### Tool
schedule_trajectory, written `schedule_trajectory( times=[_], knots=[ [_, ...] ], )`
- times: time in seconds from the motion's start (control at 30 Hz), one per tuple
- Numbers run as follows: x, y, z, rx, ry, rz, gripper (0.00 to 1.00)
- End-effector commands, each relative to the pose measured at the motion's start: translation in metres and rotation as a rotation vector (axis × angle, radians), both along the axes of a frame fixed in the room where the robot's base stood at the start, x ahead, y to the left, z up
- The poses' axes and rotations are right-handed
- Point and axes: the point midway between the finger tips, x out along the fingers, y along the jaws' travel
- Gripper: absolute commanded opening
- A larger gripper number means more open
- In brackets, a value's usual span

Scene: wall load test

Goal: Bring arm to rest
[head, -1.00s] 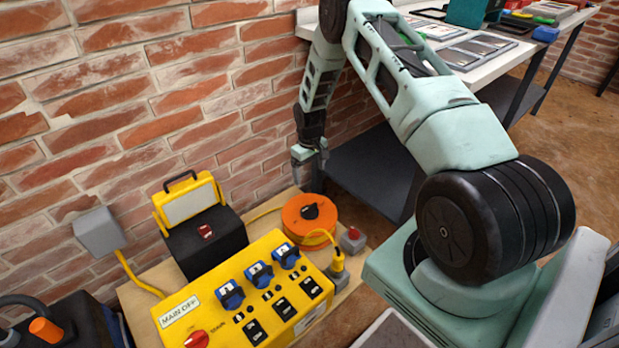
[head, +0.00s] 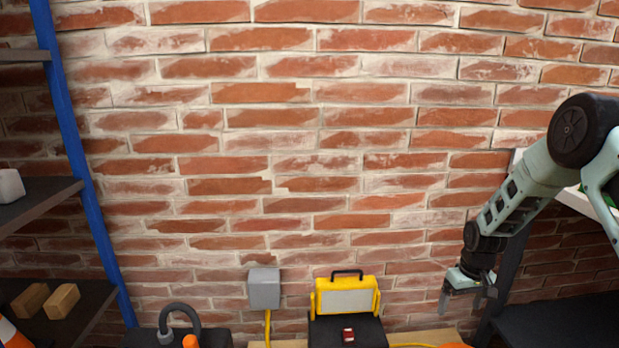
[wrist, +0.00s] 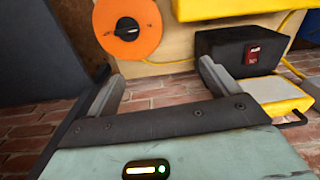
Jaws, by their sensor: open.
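My gripper (head: 467,298) is at the right of the head view, at the end of my pale green arm, pointing down in front of the brick wall. In the wrist view my gripper (wrist: 160,85) shows two grey fingers set wide apart with nothing between them. It is open and empty. Beyond the fingers in the wrist view are an orange cable reel (wrist: 128,27) and a black box with a red switch (wrist: 240,52). The gripper appears apart from both.
In the head view a yellow work lamp (head: 347,296) stands by the wall, beside a grey wall box (head: 264,289) with a yellow cable. A blue-posted shelf (head: 75,150) is at the left, with wooden blocks (head: 62,301). A dark table or shelf (head: 560,322) is at the lower right.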

Motion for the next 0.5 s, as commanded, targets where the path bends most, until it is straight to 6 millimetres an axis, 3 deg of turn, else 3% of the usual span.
schedule_trajectory(
  times=[0.03,0.1,0.27,0.4,0.5],
  knots=[
    [-0.002,0.033,0.027,0.012,-0.01,0.037,0.87],
    [-0.011,0.075,0.058,0.028,-0.015,0.079,0.87],
    [-0.055,0.163,0.122,0.057,-0.016,0.187,0.87],
    [-0.117,0.227,0.169,0.068,-0.012,0.288,0.87],
    [-0.168,0.26,0.197,0.066,-0.009,0.363,0.87]
  ],
)
